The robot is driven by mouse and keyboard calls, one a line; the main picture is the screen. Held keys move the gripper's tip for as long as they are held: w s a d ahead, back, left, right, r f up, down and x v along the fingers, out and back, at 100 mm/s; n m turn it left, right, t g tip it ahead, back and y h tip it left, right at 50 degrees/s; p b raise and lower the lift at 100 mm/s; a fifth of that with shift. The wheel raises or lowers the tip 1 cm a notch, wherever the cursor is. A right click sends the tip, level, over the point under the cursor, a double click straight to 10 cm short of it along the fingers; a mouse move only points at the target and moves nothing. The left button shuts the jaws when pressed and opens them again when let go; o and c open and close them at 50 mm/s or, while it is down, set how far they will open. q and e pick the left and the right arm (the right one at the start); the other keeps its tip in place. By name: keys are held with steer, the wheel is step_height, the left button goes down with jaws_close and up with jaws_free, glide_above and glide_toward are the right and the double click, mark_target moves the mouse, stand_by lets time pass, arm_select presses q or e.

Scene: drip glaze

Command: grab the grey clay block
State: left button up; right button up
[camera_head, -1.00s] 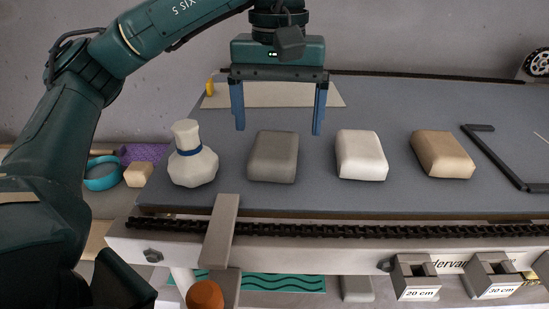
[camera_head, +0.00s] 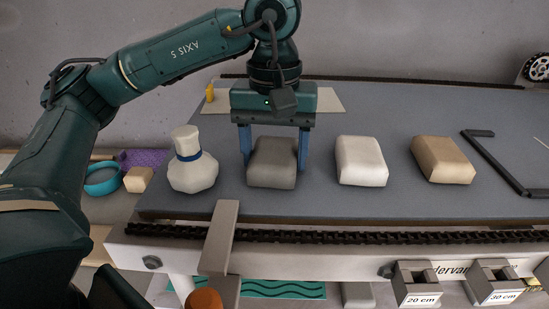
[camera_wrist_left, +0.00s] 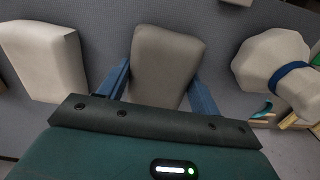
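The grey clay block (camera_head: 272,163) rests on the dark belt between the white vase and the white block. My left gripper (camera_head: 275,158) is above and around it from behind, with one blue finger against each side. The lower ends of the fingers are partly hidden. My right gripper is not in view.
A white faceted vase (camera_head: 191,170) with a blue band stands close to the left. A white block (camera_head: 361,161) and a tan block (camera_head: 442,160) lie to the right. A dark frame (camera_head: 497,165) lies farther right. The belt in front is clear.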

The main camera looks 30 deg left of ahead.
arm_select(q)
steer(key=c, duration=0.8)
steer(key=shift+r, duration=0.1)
